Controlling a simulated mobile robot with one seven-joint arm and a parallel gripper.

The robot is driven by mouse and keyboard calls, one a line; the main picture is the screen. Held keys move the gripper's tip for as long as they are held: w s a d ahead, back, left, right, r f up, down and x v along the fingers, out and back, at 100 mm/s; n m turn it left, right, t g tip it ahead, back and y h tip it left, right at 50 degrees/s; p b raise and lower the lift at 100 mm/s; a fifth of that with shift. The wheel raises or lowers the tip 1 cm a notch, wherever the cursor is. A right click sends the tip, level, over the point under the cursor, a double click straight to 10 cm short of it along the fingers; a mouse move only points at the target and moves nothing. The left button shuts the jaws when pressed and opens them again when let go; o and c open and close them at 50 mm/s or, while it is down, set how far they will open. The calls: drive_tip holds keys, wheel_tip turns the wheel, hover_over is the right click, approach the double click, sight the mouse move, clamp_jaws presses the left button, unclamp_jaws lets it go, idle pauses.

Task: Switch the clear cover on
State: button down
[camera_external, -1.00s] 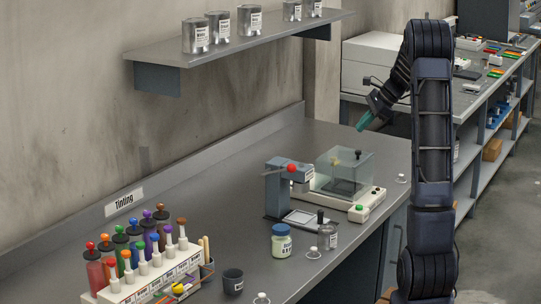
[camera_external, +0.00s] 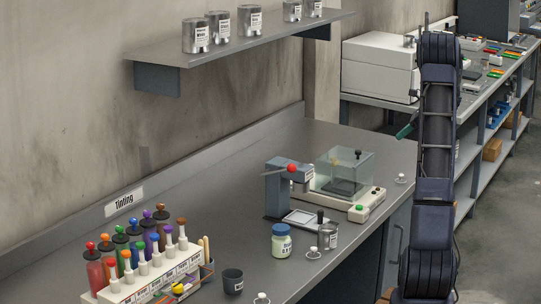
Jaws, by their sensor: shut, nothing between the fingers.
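The clear cover (camera_external: 333,171) is a see-through box with a black knob on top. It sits over the plate of a pale scale-like device (camera_external: 367,204) on the grey bench. A green button (camera_external: 361,208) is on the device's front corner, with small dark marks along the same front edge. My gripper (camera_external: 405,131) shows as a teal tip just left of my arm, beyond the bench's right edge. It is shut and empty, apart from the device and up and to the right of it. My arm hides most of the wrist.
A grey press with a red knob (camera_external: 292,168) stands directly left of the device. A rack of colour bottles (camera_external: 150,265) is at lower left. A white box (camera_external: 380,68) stands on the far bench.

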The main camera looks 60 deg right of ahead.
approach(361, 158)
drive_tip(key=x, duration=0.5)
drive_tip(key=shift+d+f, duration=0.1)
drive_tip(key=shift+d, duration=0.1)
drive_tip(key=shift+w, duration=0.3)
drive_tip(key=shift+w, duration=0.1)
drive_tip(key=shift+w+a, duration=0.1)
drive_tip(key=shift+w, duration=0.2)
drive_tip(key=w, duration=1.5)
drive_tip(key=shift+w, duration=0.4)
drive_tip(key=shift+w, duration=0.1)
